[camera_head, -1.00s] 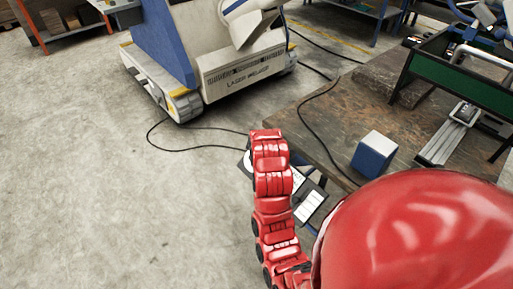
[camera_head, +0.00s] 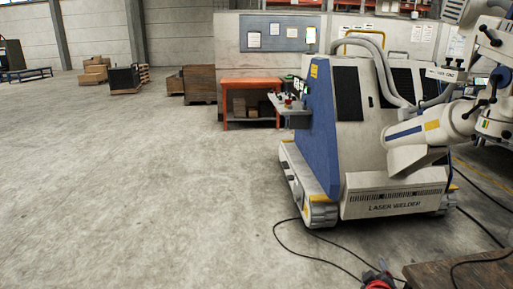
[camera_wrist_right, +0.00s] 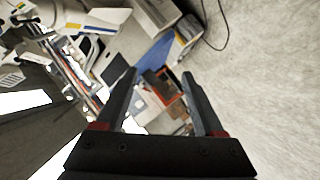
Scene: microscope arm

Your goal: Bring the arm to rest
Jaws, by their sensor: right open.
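My right gripper (camera_head: 380,272) is at the bottom edge of the head view, with only a small red and dark part showing, over the floor left of the workbench corner. In the right wrist view its two dark fingers (camera_wrist_right: 160,76) stand wide apart with nothing between them. The white jointed arm (camera_head: 440,125) of the laser welder (camera_head: 395,205) reaches to the upper right in the head view. In the wrist view the welder's blue side (camera_wrist_right: 156,52) shows, tilted, beyond the fingers. My left gripper is not in view.
A wooden workbench (camera_head: 465,274) cuts into the bottom right corner. Black cables (camera_head: 300,247) lie on the floor before the welder. An orange table (camera_head: 250,85) and crates (camera_head: 198,84) stand further back. The concrete floor (camera_head: 130,190) on the left is clear.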

